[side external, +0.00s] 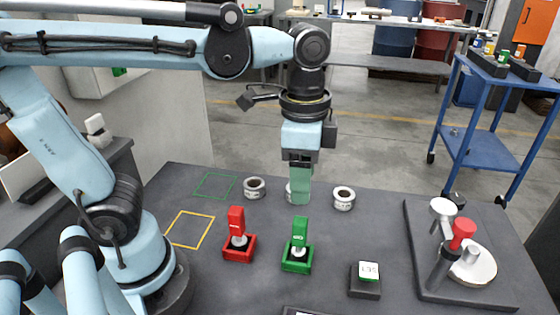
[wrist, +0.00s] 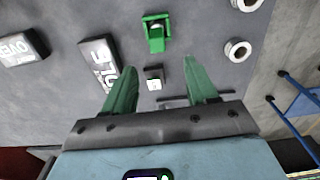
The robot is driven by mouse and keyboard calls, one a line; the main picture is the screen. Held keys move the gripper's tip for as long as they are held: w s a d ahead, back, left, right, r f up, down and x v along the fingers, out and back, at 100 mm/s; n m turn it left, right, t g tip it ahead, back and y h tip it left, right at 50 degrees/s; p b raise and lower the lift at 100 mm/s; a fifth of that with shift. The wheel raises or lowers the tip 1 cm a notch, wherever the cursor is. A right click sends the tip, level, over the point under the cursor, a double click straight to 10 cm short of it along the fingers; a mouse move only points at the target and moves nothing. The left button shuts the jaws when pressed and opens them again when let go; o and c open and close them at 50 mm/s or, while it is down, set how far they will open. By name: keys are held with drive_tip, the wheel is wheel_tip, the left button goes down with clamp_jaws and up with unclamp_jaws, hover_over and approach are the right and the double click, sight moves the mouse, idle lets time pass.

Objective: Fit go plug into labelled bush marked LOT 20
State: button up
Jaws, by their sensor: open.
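The green plug (side external: 299,231), likely the go plug, stands upright in a green holder (side external: 297,263); they also show at the top of the wrist view (wrist: 155,33). Three pale ring-shaped bushes stand behind it: a left bush (side external: 254,188), a middle bush (side external: 290,192) partly hidden by my fingers, and a right bush (side external: 343,199). Their markings are too small to read, so I cannot tell which is LOT 20. My gripper (side external: 300,198) is open and empty, pointing down in front of the middle bush. Its green fingers (wrist: 161,80) are apart in the wrist view.
A red plug (side external: 237,222) stands in a red holder to the left. A small dark block (side external: 365,288) with a white, green-marked label is front right. A dark board (side external: 420,285) with a red-topped fixture and pale disc is far right. Yellow and green outlines mark bare table left.

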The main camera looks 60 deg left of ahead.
sight(300, 220)
drive_tip(key=shift+d, duration=0.15)
drive_tip(key=shift+f, duration=0.4)
drive_tip(key=shift+s+f, duration=0.1)
drive_tip(key=shift+f, duration=5.45)
clamp_jaws()
drive_tip(key=shift+r, duration=0.1)
